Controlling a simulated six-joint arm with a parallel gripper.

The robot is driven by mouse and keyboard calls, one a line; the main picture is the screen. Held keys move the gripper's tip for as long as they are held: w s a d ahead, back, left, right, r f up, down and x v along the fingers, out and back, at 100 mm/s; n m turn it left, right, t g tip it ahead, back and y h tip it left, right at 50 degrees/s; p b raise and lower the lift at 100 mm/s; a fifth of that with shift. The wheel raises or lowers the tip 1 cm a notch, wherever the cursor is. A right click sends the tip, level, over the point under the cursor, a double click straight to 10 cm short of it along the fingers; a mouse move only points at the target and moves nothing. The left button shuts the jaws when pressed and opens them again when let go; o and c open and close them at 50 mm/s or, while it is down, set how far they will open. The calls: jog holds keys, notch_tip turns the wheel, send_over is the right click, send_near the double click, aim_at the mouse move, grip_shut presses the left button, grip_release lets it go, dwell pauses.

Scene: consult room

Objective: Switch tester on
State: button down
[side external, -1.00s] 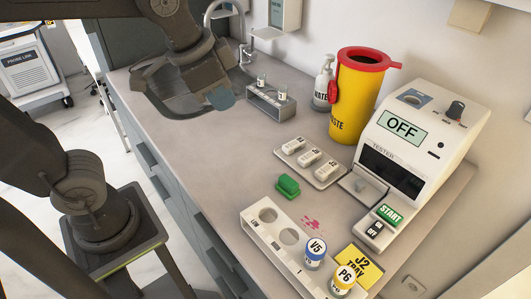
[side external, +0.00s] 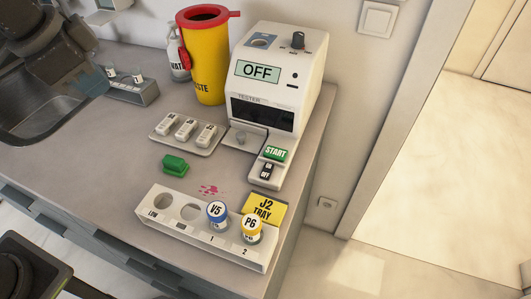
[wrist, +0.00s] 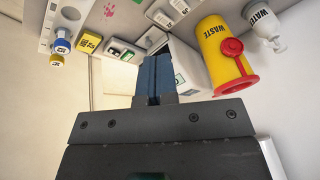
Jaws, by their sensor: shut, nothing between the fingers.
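The tester (side external: 283,75) is a white sloped unit at the back right of the counter in the side view. Its display (side external: 258,72) reads OFF. A black rocker switch (side external: 268,171) marked OFF sits below the green START button (side external: 275,153) on its front foot. A dark knob (side external: 298,40) is on its top. My gripper (side external: 97,80) is at the upper left, by the sink and well apart from the tester. In the wrist view its blue fingers (wrist: 153,75) are shut and empty, and they hide part of the tester (wrist: 190,62).
A yellow waste bin (side external: 205,60) with a red rim stands left of the tester. A tray of white pieces (side external: 185,133), a green block (side external: 174,164) and a white rack (side external: 165,220) with vials V5 and P6 lie in front. A small vial rack (side external: 130,90) is near my gripper.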

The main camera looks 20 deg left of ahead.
jog(key=w+d+f+m+g, duration=0.1)
jog(key=w+d+m, duration=0.55)
jog(key=d, duration=0.45)
jog(key=m+g, duration=0.1)
jog(key=m, duration=0.4)
send_near(269, 162)
jog(key=shift+n+y, duration=0.25)
jog(key=shift+y, duration=0.05)
jog(key=f, duration=0.6)
jog(key=shift+w+d+f, duration=0.25)
jog(key=shift+w+d, duration=0.05)
jog(key=shift+d, duration=0.05)
